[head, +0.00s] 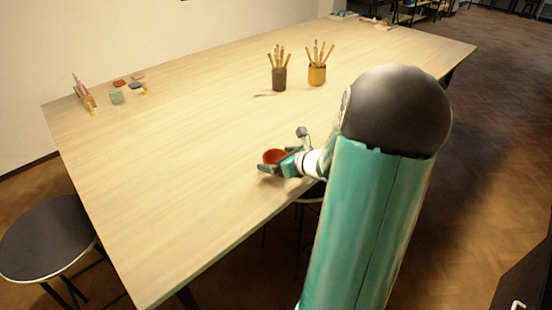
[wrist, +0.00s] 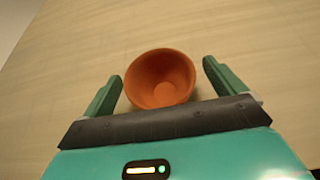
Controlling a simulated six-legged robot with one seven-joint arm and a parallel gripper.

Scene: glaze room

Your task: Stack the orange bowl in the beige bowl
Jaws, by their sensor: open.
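The orange bowl (head: 274,157) is near the front edge of the table, at my gripper. In the wrist view the orange bowl (wrist: 160,78) lies between the two green fingers, with its inside facing the camera. My gripper (head: 272,168) is open, and in the wrist view its fingers (wrist: 162,80) stand on either side of the bowl with a gap at the right finger; the left finger is very close to the rim. Whether the bowl rests flat on the table is hard to tell. I see no beige bowl in either view; my arm hides part of the table.
The wooden table (head: 180,130) is mostly clear. A dark cup (head: 279,79) and a yellow cup (head: 317,75) of brushes stand toward the back. A black stool (head: 47,238) stands at the lower left.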

